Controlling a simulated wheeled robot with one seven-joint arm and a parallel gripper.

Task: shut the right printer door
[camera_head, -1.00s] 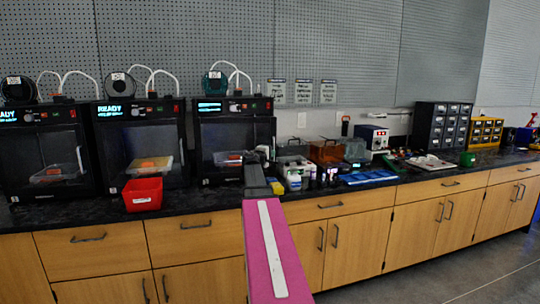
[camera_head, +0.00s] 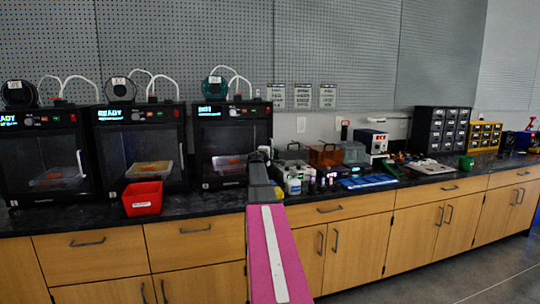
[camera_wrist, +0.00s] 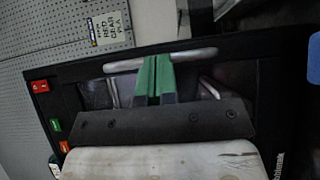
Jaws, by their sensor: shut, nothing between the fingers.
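The right printer (camera_head: 238,112) is a black box with a lit screen on top, third in the row on the counter. Its dark door (camera_head: 222,150) looks flush with the front, or nearly so; a small gap cannot be ruled out. In the wrist view the printer's front appears turned sideways, with the pale bar handle (camera_wrist: 204,54) lying across it. My gripper (camera_wrist: 157,58) has green fingers pressed together, empty, overlapping the handle's middle; whether they touch it is unclear. In the head view my gripper (camera_head: 262,153) is at the printer's right front edge, partly hidden by my arm.
Two similar printers (camera_head: 140,112) stand to the left. A red bin (camera_head: 142,199) sits at the counter's front edge. Bottles (camera_head: 293,184), a blue tray (camera_head: 368,181) and other tools crowd the counter just right of my arm. Cabinets are below; the floor at right is clear.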

